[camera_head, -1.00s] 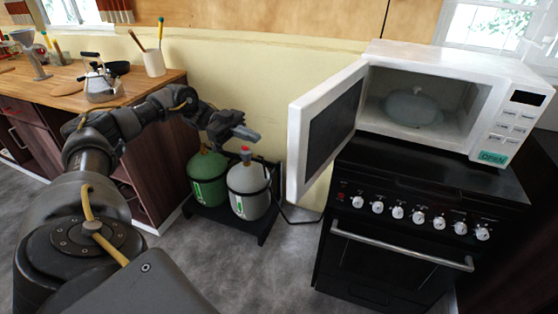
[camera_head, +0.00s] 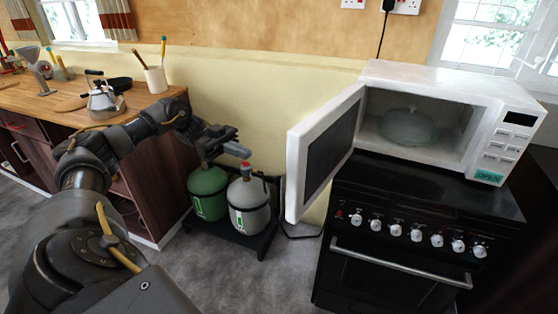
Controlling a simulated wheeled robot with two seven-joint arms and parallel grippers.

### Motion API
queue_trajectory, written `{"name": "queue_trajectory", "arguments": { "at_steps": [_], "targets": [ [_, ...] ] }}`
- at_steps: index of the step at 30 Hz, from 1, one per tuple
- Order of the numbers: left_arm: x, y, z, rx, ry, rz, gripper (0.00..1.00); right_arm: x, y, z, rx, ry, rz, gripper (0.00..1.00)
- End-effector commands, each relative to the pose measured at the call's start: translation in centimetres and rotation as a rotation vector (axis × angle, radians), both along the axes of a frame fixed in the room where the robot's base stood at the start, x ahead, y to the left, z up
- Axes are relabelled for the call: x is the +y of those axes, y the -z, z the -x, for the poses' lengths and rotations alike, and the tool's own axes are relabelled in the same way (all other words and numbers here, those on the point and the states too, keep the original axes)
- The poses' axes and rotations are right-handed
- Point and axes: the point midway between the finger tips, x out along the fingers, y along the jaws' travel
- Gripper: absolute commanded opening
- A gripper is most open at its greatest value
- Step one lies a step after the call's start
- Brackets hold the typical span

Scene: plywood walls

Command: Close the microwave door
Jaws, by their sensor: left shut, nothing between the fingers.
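The white microwave (camera_head: 489,129) stands on top of the black stove at the right. Its door (camera_head: 324,150) is open and swung out to the left, with the dark window facing right. A pale lidded dish (camera_head: 408,127) sits inside the cavity. My left gripper (camera_head: 241,150) is shut and empty, left of the door and apart from it, above the gas bottles. My right gripper is not in view.
The black stove (camera_head: 412,206) has a row of knobs and a front handle. A green gas bottle (camera_head: 208,193) and a grey gas bottle (camera_head: 249,204) stand on a low black stand. A wooden counter (camera_head: 140,97) with a kettle (camera_head: 103,100) is at the left.

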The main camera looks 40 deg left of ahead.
Motion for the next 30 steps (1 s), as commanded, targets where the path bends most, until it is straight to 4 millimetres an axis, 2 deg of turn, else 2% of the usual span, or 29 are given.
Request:
{"name": "queue_trajectory", "arguments": {
  "at_steps": [3,8,12,18,24,30],
  "targets": [
    [-1.2,-0.4,-0.1,0.005,0.006,0.002,0.0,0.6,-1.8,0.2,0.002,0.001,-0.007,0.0],
    [-2.7,-0.4,-0.1,0.004,0.0,0.003,0.0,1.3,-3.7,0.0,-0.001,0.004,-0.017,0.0],
    [-5.6,-0.7,-0.4,0.002,0.001,0.006,0.0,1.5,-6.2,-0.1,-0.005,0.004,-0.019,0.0],
    [-9.1,-0.5,-0.8,0.001,0.001,0.004,0.0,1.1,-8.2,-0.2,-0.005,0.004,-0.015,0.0],
    [-11.0,-0.2,-1.1,0.001,-0.001,0.002,0.0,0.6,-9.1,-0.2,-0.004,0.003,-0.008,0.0],
    [-11.6,0.0,-1.2,0.0,-0.002,0.0,0.0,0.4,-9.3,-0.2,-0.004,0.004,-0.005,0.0]
  ]
}}
